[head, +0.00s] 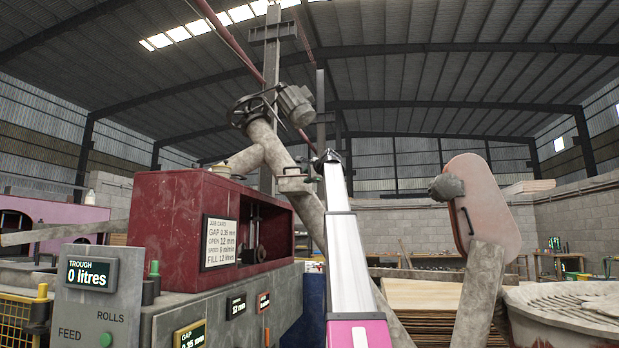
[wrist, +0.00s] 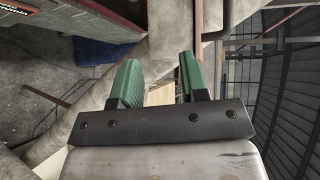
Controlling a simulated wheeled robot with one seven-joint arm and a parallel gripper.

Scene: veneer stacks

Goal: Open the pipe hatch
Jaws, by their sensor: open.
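A grey dusty pipe (head: 268,140) slants down from a motor at the top, with a side branch (head: 243,160) at left ending in a small cap (head: 221,171). Dark metal fittings (head: 292,171) sit on the pipe beside my gripper; I cannot tell clearly which part is the hatch. My gripper (head: 329,157) is at the end of my raised arm, near these fittings. In the wrist view its green fingers (wrist: 160,80) are apart, with nothing held between them. The grey pipe (wrist: 165,30) passes behind them. A thin bent rod (wrist: 214,35) is just right of the fingers.
A dark red machine housing (head: 165,217) with a job card stands left of my arm. A control panel (head: 87,300) reads trough 0 litres. At right are a pink rounded cover (head: 474,190) with a black handle, stacked veneer (head: 430,295) and a round ribbed top (head: 570,305).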

